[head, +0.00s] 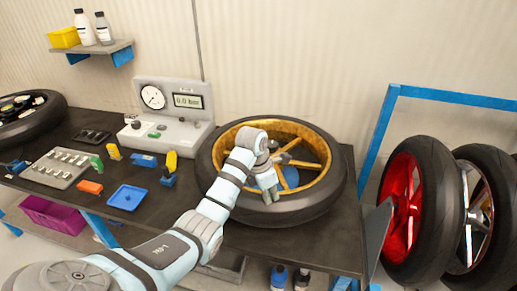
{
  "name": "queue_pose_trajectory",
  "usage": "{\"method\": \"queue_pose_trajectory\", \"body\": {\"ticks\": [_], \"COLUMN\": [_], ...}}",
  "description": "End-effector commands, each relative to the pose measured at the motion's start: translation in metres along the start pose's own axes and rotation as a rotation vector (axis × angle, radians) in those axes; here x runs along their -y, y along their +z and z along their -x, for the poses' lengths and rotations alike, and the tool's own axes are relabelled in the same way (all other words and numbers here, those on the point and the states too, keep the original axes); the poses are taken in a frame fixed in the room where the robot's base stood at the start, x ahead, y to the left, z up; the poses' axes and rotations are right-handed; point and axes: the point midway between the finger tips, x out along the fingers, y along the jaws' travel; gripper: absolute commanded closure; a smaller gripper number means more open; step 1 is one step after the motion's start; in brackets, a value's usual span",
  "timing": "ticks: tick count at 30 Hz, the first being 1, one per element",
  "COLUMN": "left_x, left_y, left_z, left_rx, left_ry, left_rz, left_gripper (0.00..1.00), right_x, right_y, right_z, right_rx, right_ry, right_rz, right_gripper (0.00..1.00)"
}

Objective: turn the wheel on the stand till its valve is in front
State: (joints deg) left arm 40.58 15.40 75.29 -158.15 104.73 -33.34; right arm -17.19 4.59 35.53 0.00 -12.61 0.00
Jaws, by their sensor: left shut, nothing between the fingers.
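The wheel (327,190) has a black tyre and a gold spoked rim. It lies flat at the right end of the dark bench. A blue part of the stand (291,178) shows between the spokes near its middle. My left gripper (271,194) is shut and empty, pointing down over the front left part of the rim. I cannot tell if it touches a spoke or the rim. My left arm covers the wheel's left front side. I cannot make out the valve. My right gripper is not in view.
A pressure gauge unit (172,112) stands behind, left of the wheel. A socket tray (60,168), a blue tray (127,197) and small coloured parts lie on the bench's left half. A blue rack (450,97) with more wheels (428,195) stands right.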

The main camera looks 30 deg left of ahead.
Motion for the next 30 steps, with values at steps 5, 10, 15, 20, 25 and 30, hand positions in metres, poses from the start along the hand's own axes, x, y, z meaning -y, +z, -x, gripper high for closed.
{"method": "queue_pose_trajectory", "body": {"ticks": [5,10,15,20,25,30], "left_x": [-0.001,-0.001,-0.001,-0.001,-0.001,-0.001], "left_y": [0.0,0.004,0.01,0.015,0.015,0.015], "left_z": [0.002,0.019,0.041,0.059,0.061,0.059], "left_rx": [0.0,0.001,0.001,0.002,0.002,0.002], "left_ry": [0.003,0.003,0.003,0.004,0.003,0.004], "left_rz": [0.001,0.001,0.001,0.0,0.0,0.0], "left_gripper": [1.0,1.0,1.0,1.0,1.0,1.0], "right_x": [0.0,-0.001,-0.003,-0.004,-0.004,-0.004], "right_y": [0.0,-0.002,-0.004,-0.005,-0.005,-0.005], "right_z": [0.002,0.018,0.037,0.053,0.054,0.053], "right_rx": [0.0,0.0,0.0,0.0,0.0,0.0], "right_ry": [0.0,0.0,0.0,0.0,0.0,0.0], "right_rz": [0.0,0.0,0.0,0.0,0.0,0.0], "right_gripper": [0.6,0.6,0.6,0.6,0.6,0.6]}}
